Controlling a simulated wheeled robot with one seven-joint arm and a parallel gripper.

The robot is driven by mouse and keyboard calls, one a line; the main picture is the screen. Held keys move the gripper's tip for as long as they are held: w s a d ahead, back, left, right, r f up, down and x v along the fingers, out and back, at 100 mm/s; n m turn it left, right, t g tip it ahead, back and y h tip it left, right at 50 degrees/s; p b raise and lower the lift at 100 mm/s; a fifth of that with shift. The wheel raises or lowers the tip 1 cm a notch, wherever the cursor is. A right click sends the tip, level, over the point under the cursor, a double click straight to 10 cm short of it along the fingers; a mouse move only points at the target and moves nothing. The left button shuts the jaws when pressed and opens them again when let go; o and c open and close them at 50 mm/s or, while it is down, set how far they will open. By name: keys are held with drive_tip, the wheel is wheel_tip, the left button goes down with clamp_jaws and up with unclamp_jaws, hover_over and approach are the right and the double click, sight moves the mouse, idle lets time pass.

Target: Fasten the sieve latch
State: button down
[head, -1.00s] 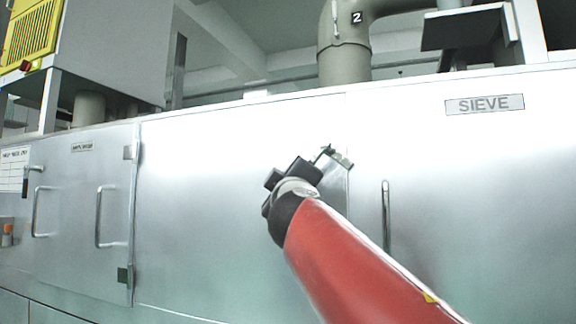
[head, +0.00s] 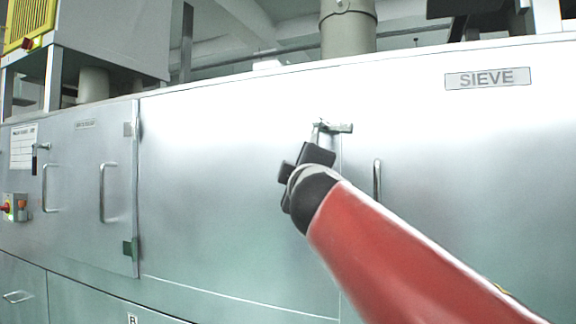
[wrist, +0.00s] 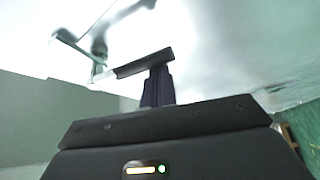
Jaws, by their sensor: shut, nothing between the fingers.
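The sieve latch (head: 338,127) is a small metal fitting high on the pale metal front, at the seam left of a vertical handle. In the wrist view my gripper (wrist: 158,82) is shut and empty. A blurred grey-green bar and bracket (wrist: 98,45), which look like the latch, are ahead and left of the fingers. The latch's fastening state is unclear.
The SIEVE sign (head: 487,78) is on the panel at the upper right. The vertical handle (head: 377,182) stands out close to the right of my arm. A hinged door (head: 85,200) with handles is at the left. The panel between is smooth and clear.

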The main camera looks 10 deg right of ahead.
drive_tip(key=shift+s+d+p, duration=0.45)
drive_tip(key=shift+d, duration=0.15)
drive_tip(key=shift+d+f, duration=0.1)
idle(0.4)
